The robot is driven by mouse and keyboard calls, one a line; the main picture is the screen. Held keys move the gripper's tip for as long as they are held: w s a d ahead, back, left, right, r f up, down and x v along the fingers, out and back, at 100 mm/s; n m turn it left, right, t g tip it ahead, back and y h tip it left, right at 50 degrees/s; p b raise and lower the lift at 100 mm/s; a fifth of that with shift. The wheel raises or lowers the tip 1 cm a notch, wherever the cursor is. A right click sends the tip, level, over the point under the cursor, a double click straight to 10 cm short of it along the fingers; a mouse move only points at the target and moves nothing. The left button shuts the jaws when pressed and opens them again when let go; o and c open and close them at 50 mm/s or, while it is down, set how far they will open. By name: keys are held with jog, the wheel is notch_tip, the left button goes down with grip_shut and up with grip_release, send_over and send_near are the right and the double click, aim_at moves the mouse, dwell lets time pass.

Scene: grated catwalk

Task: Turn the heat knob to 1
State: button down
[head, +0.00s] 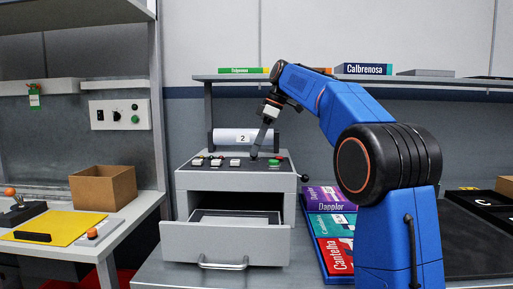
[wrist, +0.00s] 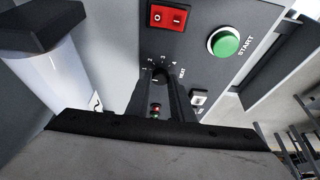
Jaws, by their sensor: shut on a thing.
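The heat knob (wrist: 160,73) is a small black dial on the grey control panel, with a printed scale and a label beside it in the wrist view. My gripper (wrist: 162,88) is shut on the heat knob, one dark finger on each side. The scale numbers are tiny, and I cannot tell which one the knob points to. In the head view my gripper (head: 254,155) reaches down to the top of the grey machine (head: 235,181), and the knob is hidden there.
The machine's drawer (head: 225,244) is open. Boxes (head: 330,225) lie to the right.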

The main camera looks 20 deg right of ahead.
dwell(0.3)
jog(key=c, duration=1.5)
grip_release()
jog(key=shift+c, duration=0.2)
jog(key=w+v, duration=0.1)
jog(key=v, duration=0.6)
jog(key=shift+s+r, duration=0.25)
jog(key=shift+s, duration=0.25)
jog(key=shift+d, duration=0.1)
